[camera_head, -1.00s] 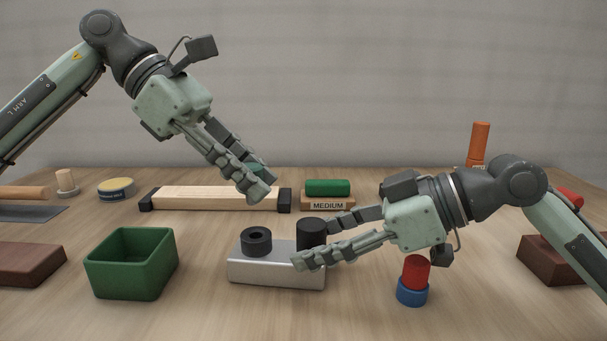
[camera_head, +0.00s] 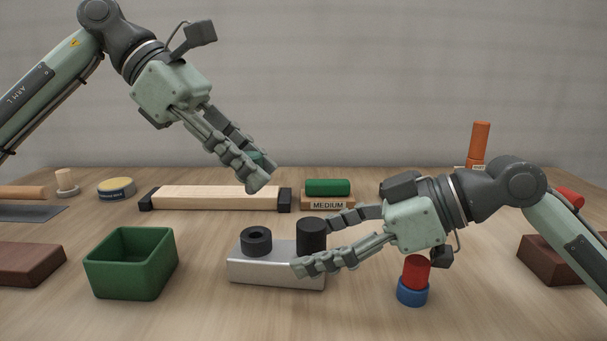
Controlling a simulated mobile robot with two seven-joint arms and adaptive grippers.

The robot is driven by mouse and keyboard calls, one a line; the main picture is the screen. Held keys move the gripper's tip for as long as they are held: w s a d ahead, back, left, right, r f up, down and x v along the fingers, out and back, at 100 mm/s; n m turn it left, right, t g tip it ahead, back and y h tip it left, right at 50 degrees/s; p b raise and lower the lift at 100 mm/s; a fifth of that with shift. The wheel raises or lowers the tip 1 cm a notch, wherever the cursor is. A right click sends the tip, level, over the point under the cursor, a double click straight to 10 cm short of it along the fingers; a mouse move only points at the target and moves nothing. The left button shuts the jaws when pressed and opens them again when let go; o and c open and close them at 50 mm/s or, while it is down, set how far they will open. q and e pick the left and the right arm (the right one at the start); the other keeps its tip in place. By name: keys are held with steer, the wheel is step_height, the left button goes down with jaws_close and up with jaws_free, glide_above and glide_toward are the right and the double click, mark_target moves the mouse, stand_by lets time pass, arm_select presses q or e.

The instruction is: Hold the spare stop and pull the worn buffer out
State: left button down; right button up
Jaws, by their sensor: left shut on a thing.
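My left gripper (camera_head: 262,172) is shut on a small green piece (camera_head: 256,157), likely the spare stop, held in the air above the wooden bar. The fingers hide most of it. A black cylinder (camera_head: 312,233), likely the worn buffer, stands upright at the right end of a silver block (camera_head: 262,272). A black ring (camera_head: 256,240) with a central hole sits on the block's left part. My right gripper (camera_head: 314,243) is open, with one finger in front of the block and the other right of the black cylinder. I cannot tell whether either finger touches the cylinder.
A green open box (camera_head: 132,287) stands left of the block. A red cylinder on a blue base (camera_head: 413,292) stands below my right gripper. Behind are a wooden bar (camera_head: 215,198) with black ends and a green cylinder (camera_head: 328,187) on a stand marked MEDIUM. Brown blocks lie at both sides.

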steer(key=o, duration=0.5)
steer(key=shift+r, duration=0.1)
